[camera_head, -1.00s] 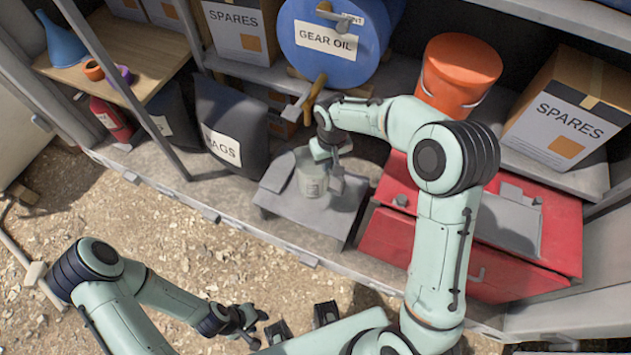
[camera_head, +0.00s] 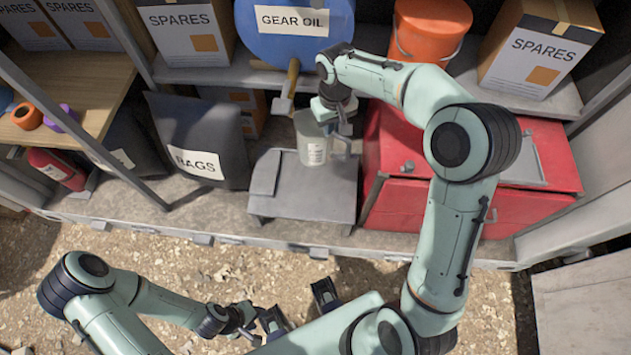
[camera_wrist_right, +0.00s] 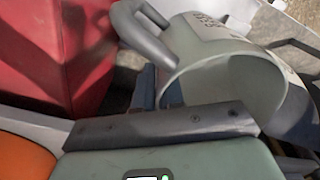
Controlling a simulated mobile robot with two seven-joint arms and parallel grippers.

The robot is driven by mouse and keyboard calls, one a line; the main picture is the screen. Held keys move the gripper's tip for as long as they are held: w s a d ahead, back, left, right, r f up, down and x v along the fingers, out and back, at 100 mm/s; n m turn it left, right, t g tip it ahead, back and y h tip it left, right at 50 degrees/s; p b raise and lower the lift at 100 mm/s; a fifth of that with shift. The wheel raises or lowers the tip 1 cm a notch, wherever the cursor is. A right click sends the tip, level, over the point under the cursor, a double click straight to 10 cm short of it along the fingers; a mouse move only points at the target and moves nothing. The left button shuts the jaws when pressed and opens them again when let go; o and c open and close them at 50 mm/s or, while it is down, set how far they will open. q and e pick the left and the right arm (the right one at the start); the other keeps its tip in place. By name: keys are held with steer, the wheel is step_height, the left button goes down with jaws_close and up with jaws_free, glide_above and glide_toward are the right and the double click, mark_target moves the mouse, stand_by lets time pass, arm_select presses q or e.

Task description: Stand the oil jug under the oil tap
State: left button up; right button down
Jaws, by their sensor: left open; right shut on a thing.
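The oil jug (camera_head: 312,150) is a pale grey-green can with a label, roughly upright in the head view. My right gripper (camera_head: 334,118) is shut on the jug, near its handle. The wrist view shows the jug's open mouth and wall (camera_wrist_right: 222,85) and its curved handle (camera_wrist_right: 143,38). The oil tap (camera_head: 290,82) is on the blue gear oil drum (camera_head: 290,35), with a grey end just left of and above the jug. The jug is over the back of a grey stand (camera_head: 310,198); I cannot tell if they touch. My left gripper (camera_head: 298,308) is open and empty.
A red metal box (camera_head: 400,190) stands right of the grey stand, and a dark bags sack (camera_head: 200,135) stands left. An orange bucket (camera_head: 428,30) and a spares box (camera_head: 540,50) sit on the shelf behind my right arm. Gravel ground lies in front.

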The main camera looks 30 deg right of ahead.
step_height(320, 180, down, 20)
steer(key=shift+d+r+b, duration=0.1)
steer(key=shift+b, duration=0.55)
steer(key=shift+f, duration=0.25)
steer(key=c, duration=1.2)
jaws_free()
steer(key=shift+c, duration=0.2)
steer(key=shift+r, duration=0.15)
